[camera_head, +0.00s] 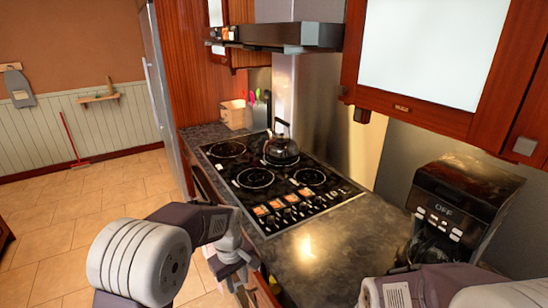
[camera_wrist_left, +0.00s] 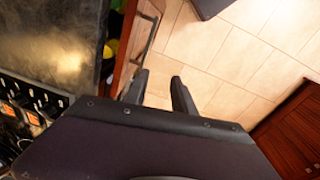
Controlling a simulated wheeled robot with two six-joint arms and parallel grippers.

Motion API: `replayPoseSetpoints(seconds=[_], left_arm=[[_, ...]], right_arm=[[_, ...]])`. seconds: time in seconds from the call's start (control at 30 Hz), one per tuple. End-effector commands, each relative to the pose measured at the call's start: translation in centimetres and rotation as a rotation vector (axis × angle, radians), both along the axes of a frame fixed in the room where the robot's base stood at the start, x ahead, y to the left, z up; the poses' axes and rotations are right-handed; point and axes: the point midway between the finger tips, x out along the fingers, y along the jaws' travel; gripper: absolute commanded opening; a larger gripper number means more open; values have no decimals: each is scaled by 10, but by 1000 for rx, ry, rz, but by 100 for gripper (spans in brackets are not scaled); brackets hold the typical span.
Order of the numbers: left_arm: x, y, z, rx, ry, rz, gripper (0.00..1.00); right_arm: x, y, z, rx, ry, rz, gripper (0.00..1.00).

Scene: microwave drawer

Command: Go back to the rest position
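My left gripper (camera_head: 236,272) is low beside the front edge of the counter in the head view. In the left wrist view its two dark fingers (camera_wrist_left: 158,88) are apart with only tiled floor between them, so it is open and empty. A wooden drawer (camera_wrist_left: 128,40) with a metal handle (camera_wrist_left: 149,35) is partly open beside the fingers. Some yellow and green items (camera_wrist_left: 110,48) show inside it; what they are is unclear. My right arm enters at the lower right of the head view; its gripper is not visible.
The dark counter (camera_head: 320,243) holds a stove (camera_head: 255,178) with a kettle (camera_head: 281,150). A black coffee maker (camera_head: 460,205) stands at the right, close to my right arm. A wooden cabinet (camera_head: 490,110) hangs above. Tiled floor (camera_head: 60,235) is clear at the left.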

Motion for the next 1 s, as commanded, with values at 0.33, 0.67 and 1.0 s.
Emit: replayPoseSetpoints(seconds=[0.33,0.67,1.0], left_arm=[[-160,72,-10,41,-5,-412,31],[-164,72,-19,67,-24,-663,31],[-163,72,-19,67,-23,-661,31]], right_arm=[[0,0,0,0,0,0,63],[0,0,0,0,0,0,63],[0,0,0,0,0,0,63]])
